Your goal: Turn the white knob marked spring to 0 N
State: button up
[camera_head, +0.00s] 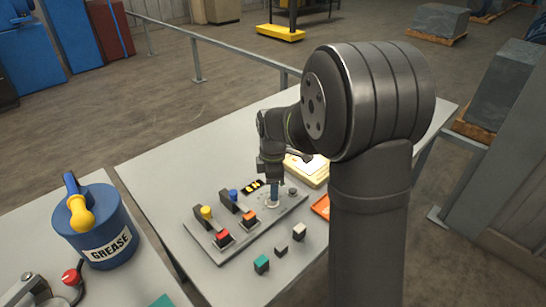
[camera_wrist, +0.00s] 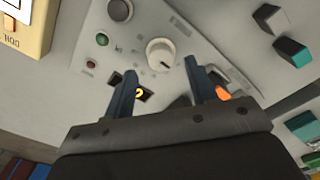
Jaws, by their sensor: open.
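The white knob (camera_wrist: 160,53) is round and has a dark pointer line toward its right side in the wrist view. It sits on the grey control panel (camera_wrist: 125,45); its marking is too small to read. My gripper (camera_wrist: 160,61) is open, with one blue finger at each side of the knob in the picture. I cannot tell whether the fingertips reach around it. In the head view my gripper (camera_head: 274,198) points down at the panel (camera_head: 240,233), and the knob is mostly hidden there. A small display (camera_head: 253,186) shows yellow digits, unreadable; one finger partly covers it in the wrist view.
Levers with yellow (camera_head: 206,212), red (camera_head: 222,236), blue (camera_head: 233,194) and orange (camera_head: 249,215) tops stand left of my gripper. A black knob (camera_wrist: 120,10) is near. Loose blocks, one teal-faced (camera_head: 261,264), lie in front. A grease can (camera_head: 100,230) stands left.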

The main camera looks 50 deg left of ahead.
notch_tip(320, 180, up, 14)
dwell(0.3)
jog(key=shift+f, duration=0.2)
dwell(0.3)
notch_tip(320, 180, down, 17)
jog(key=shift+f, duration=0.15)
dwell(0.5)
